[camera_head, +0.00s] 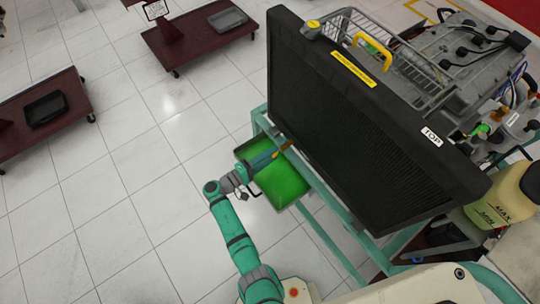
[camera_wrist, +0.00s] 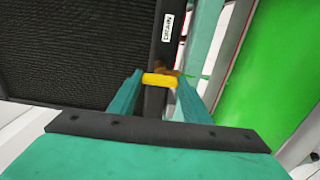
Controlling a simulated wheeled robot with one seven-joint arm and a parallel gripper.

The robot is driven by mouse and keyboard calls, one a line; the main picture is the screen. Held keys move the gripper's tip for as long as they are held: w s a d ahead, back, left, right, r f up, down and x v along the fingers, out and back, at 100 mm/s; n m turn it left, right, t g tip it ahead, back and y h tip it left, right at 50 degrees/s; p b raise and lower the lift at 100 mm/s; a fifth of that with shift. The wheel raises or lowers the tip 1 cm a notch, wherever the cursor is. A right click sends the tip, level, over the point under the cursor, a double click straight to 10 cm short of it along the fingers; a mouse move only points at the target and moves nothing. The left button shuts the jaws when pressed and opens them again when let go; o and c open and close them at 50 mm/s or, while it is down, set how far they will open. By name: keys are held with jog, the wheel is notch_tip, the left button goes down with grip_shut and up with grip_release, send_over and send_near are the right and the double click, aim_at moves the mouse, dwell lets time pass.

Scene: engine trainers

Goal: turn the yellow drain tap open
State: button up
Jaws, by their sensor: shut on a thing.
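The yellow drain tap (camera_wrist: 160,80) sits at the lower edge of the black radiator (camera_head: 370,125), between my fingertips in the wrist view. My gripper (camera_wrist: 158,83) is shut on the tap, with one teal finger on each side of it. In the head view my gripper (camera_head: 285,148) reaches to the lower left edge of the radiator, and the tap is too small there to make out clearly. A white label (camera_wrist: 168,27) shows on the radiator's dark edge near the tap.
A green drain pan (camera_head: 283,185) lies below my gripper, beside the teal stand (camera_head: 325,240). The engine (camera_head: 430,75) and a yellowish coolant tank (camera_head: 498,203) are behind and right of the radiator. Dark red carts (camera_head: 195,40) stand on the left; the tiled floor between is clear.

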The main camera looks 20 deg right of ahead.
jog(key=o, duration=1)
jog(key=shift+o, duration=0.2)
jog(key=v, duration=1)
jog(key=shift+a, duration=0.4)
jog(key=shift+s+d, duration=0.1)
jog(key=shift+s, duration=0.05)
